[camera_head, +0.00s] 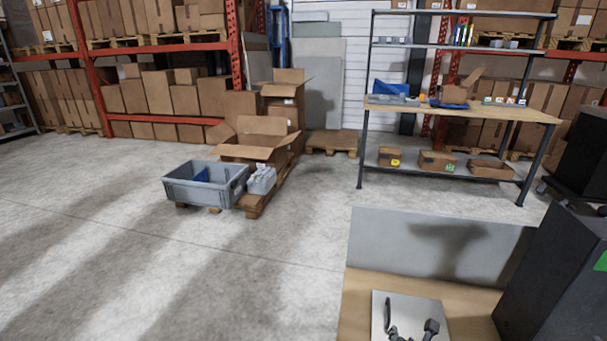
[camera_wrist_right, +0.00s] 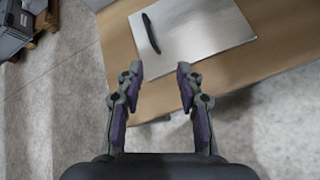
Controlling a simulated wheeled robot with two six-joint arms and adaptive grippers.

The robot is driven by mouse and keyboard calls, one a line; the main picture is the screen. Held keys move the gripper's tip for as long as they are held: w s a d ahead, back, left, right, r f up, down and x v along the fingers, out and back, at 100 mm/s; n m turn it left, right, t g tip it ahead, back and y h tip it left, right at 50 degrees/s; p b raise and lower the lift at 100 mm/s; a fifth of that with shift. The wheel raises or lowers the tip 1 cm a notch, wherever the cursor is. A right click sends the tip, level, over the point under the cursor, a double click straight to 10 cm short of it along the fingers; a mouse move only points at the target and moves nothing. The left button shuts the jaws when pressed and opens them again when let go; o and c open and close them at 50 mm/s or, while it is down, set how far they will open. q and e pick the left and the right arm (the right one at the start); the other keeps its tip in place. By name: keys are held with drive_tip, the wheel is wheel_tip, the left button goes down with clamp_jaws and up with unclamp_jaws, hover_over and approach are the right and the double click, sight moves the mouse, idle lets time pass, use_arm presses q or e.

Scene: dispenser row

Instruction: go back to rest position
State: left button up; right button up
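My right gripper (camera_head: 412,330) shows at the bottom edge of the head view, over the near edge of a wooden table (camera_head: 358,300). In the right wrist view its two fingers (camera_wrist_right: 161,76) are apart with nothing between them, so it is open and empty. Beyond the fingertips a light grey sheet (camera_wrist_right: 205,30) lies on the table with a small dark elongated object (camera_wrist_right: 151,33) on it. The dark object also shows in the head view (camera_head: 388,312). My left gripper is not in view.
A grey upright panel (camera_head: 400,240) backs the table, and a dark box-like unit (camera_head: 550,270) stands at its right. A shelving bench (camera_head: 460,110) stands behind. A grey crate (camera_head: 205,190) sits on a pallet at left. Open floor (camera_head: 130,260) lies left of the table.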

drive_tip(key=s+a+m+g+y, duration=0.15)
drive_tip(key=s+m+g, duration=0.45)
drive_tip(key=s+m, duration=1.65)
drive_tip(key=w+d+f+m+g, duration=0.1)
drive_tip(key=w+f+m, duration=0.1)
drive_tip(key=f, duration=0.6)
drive_tip(key=w+d+f+m, duration=0.1)
drive_tip(key=w+f+m, duration=0.2)
drive_tip(key=f, duration=0.6)
drive_tip(key=s+d+f+g, duration=0.1)
drive_tip(key=s+f, duration=0.3)
drive_tip(key=f, duration=0.4)
drive_tip(key=s+d+f, duration=0.1)
drive_tip(key=s+f, duration=0.4)
drive_tip(key=f, duration=0.4)
use_arm(q)
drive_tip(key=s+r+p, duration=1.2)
drive_tip(key=p, duration=0.8)
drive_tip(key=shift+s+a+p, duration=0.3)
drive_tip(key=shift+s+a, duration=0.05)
use_arm(e)
drive_tip(key=s+r, duration=1.2)
drive_tip(key=shift+s+g+y, duration=0.25)
drive_tip(key=shift+g+y, duration=0.1)
drive_tip(key=shift+g, duration=0.05)
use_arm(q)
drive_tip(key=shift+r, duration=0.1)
use_arm(e)
drive_tip(key=shift+d+r, duration=0.1)
